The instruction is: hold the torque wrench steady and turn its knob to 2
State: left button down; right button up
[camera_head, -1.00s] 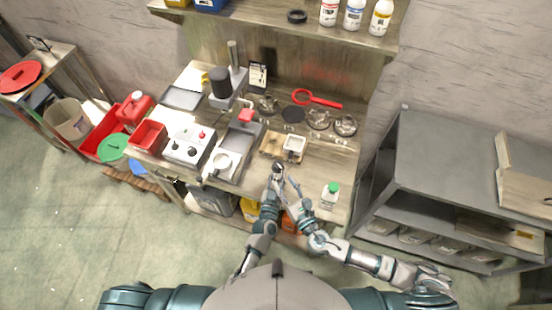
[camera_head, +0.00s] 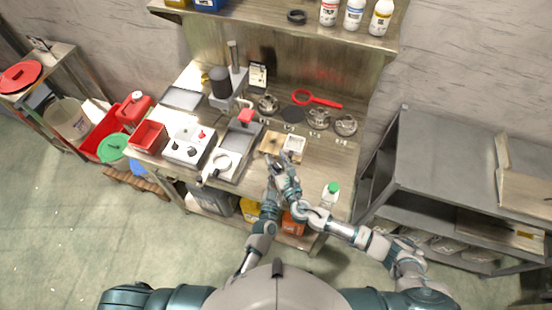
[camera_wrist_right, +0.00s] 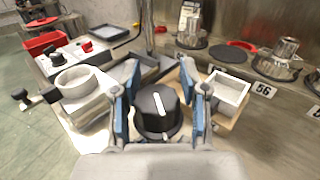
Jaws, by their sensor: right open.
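The torque wrench shows as a black round knob (camera_wrist_right: 158,112) with a white pointer line, close up in the right wrist view. My right gripper (camera_wrist_right: 162,92) is open, with its blue-padded fingers on either side of the knob; I cannot tell whether they touch it. The wrench body and the left fingers are too small or hidden to make out. No scale number is readable.
Behind the grippers, the bench (camera_head: 325,165) holds a white square dish (camera_head: 293,143), a ring-topped stand (camera_head: 222,162), a grey control box (camera_head: 188,147) and several metal fixtures. A green-capped bottle (camera_head: 331,192) stands right of my right arm. A grey shelf unit (camera_head: 450,160) is farther right.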

grip_shut()
dwell(0.4)
jog(key=shift+d+m+t+h, duration=0.15)
jog(key=shift+m+t+h, duration=0.35)
jog(key=shift+m+h, duration=0.5)
grip_release()
